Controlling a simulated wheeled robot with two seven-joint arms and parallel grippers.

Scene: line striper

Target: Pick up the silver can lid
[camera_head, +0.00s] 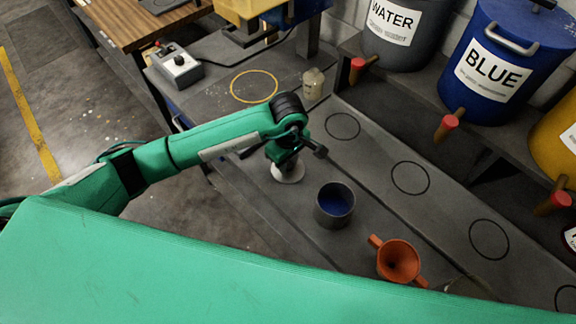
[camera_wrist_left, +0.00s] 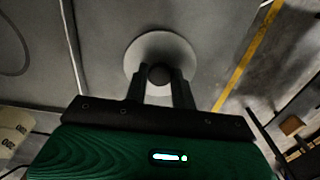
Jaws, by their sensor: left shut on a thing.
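The silver can lid (camera_head: 288,172) is a pale round disc on the grey bench, below my left gripper in the head view. It also shows in the left wrist view (camera_wrist_left: 160,45), with a dark round knob (camera_wrist_left: 160,74) at its middle. My left gripper (camera_head: 284,160) is over the lid. In the left wrist view its two fingers (camera_wrist_left: 161,82) are shut on the knob from both sides. I cannot tell whether the lid touches the bench. An open can (camera_head: 334,206) with blue inside stands to the right of the lid. My right gripper is not in view.
Drawn black circles mark the bench. A small bottle (camera_head: 313,84) and a grey control box (camera_head: 180,67) are behind. Large WATER (camera_head: 402,45) and BLUE (camera_head: 492,80) containers with red-handled taps stand at the back right.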

